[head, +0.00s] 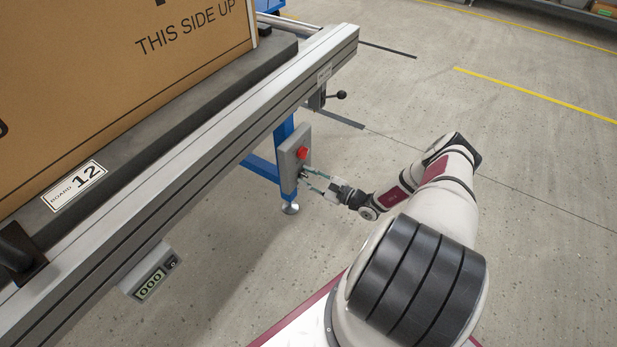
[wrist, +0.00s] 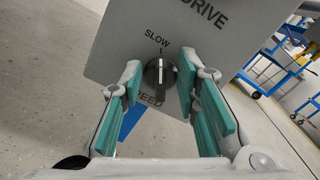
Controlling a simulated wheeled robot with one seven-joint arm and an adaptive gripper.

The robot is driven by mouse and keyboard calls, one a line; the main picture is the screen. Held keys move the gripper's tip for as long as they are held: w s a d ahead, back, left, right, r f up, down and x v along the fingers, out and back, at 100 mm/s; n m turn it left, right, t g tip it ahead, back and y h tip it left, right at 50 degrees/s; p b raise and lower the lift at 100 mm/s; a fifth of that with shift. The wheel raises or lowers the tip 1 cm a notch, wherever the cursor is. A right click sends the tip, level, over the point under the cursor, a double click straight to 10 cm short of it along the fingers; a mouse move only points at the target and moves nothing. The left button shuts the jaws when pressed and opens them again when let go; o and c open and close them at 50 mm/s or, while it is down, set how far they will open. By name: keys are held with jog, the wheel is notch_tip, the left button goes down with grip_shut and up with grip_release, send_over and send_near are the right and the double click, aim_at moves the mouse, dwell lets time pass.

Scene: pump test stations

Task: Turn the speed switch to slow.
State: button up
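The speed switch (wrist: 158,78) is a dark round knob on a grey panel (wrist: 115,45) in the wrist view. Its light pointer mark points roughly up, towards the printed word SLOW. Other labels around it are partly hidden by a finger. My gripper (wrist: 160,84) is open, with its teal-padded fingertips on either side of the knob and gaps visible between. In the head view my gripper (head: 312,181) is close to the grey control box (head: 289,160), below its red button (head: 303,153); the knob is hard to make out there.
The control box hangs by a blue leg of a conveyor (head: 200,140) carrying a big cardboard box (head: 110,80). A small display (head: 150,285) hangs under the rail. A black-knobbed lever (head: 341,95) sticks out beyond. A blue cart (wrist: 262,75) stands behind. The floor to the right is clear.

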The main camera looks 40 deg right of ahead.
jog(key=v, duration=1.2)
jog(key=shift+r, duration=0.15)
